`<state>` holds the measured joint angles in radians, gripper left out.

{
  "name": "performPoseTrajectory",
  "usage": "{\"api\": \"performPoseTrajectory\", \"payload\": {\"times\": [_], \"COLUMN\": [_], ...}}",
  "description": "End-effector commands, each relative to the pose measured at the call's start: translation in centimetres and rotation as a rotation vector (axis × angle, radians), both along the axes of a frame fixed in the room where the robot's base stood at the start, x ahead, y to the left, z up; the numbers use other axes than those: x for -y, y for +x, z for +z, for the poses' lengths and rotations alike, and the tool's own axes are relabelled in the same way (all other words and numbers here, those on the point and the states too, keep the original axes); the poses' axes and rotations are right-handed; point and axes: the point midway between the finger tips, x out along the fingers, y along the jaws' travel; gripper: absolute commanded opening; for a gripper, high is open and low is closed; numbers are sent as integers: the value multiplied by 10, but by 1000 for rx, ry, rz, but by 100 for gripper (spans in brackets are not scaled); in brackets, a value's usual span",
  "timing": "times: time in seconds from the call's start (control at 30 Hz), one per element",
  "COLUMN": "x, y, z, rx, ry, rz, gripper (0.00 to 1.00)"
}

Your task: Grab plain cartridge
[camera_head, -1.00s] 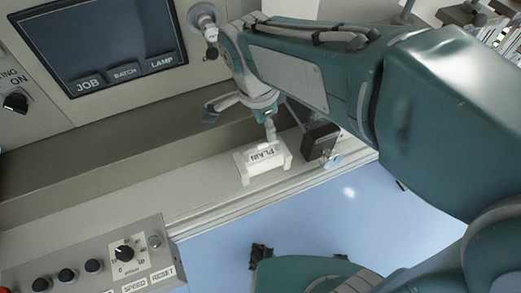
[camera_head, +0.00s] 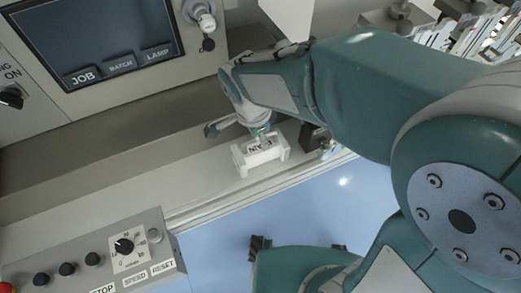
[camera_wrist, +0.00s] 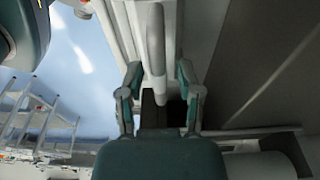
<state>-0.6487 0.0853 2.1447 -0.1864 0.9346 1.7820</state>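The plain cartridge (camera_head: 258,158) is a white block with the label PLAIN, partly covered, on the pale ledge in the head view. My gripper (camera_head: 261,131) is right above and behind it, hiding part of its top. In the wrist view my gripper (camera_wrist: 158,76) has its two fingers well apart. A pale rounded bar (camera_wrist: 155,45) lies between the fingers with gaps on both sides. It looks like part of the cartridge, but I cannot tell for sure. Contact with the cartridge is not visible.
A small black block (camera_head: 311,138) stands close to the right of the cartridge. A control box (camera_head: 95,262) with knobs is at the lower left. A panel with a screen (camera_head: 105,40) rises behind the ledge. The ledge left of the cartridge is clear.

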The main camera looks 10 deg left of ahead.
Motion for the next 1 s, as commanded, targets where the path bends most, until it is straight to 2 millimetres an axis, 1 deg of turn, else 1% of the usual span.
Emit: {"api": "performPoseTrajectory", "payload": {"times": [0.03,0.07,0.43,0.57,0.67,0.73,0.87,1.0], "x": [0,0,1,0,0,1,12,24], "y": [0,0,0,0,0,0,-19,-40], "z": [0,0,1,7,21,37,59,88], "rx": [0,0,0,2,3,5,5,7], "ry": [0,0,1,2,4,5,5,6], "rz": [0,0,0,-1,-1,-1,0,1], "gripper": [8,0,0,0,0,0,0,0]}}
